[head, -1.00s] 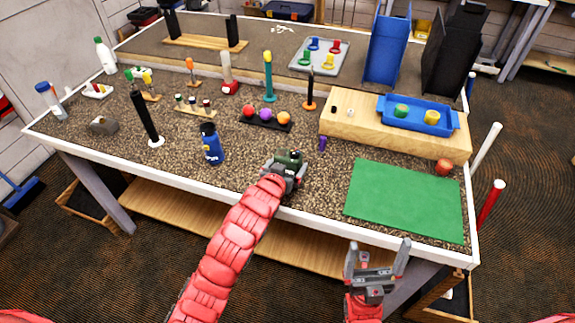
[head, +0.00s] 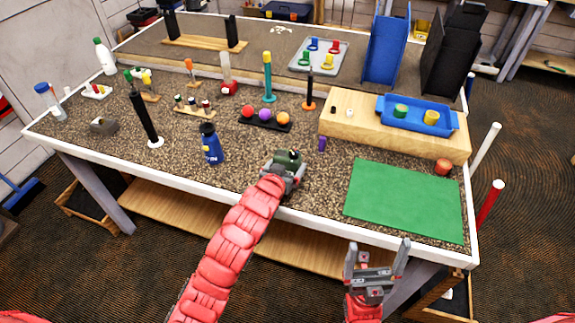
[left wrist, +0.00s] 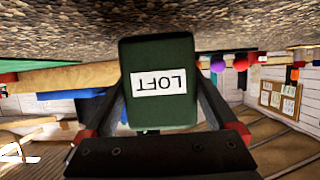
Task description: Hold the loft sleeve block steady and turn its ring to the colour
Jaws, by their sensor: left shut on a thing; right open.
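The loft sleeve block (head: 289,157) is dark green and sits near the front edge of the table. My left gripper (head: 284,170) is shut on it, one finger on each side. In the left wrist view the block (left wrist: 158,105) fills the middle between the fingers, and its white LOFT label appears upside down. I cannot make out its ring or the ring's colour. I cannot tell whether the block touches the table. My right gripper (head: 376,262) is open and empty, in front of the table edge, to the right of the block and apart from it.
A small purple piece (head: 322,144) stands just right of the block. A green mat (head: 405,200) lies at the right, below a wooden step (head: 352,128) bearing a blue tray (head: 452,128). A blue bottle (head: 211,143) and a black ball rack (head: 263,124) stand left and behind.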

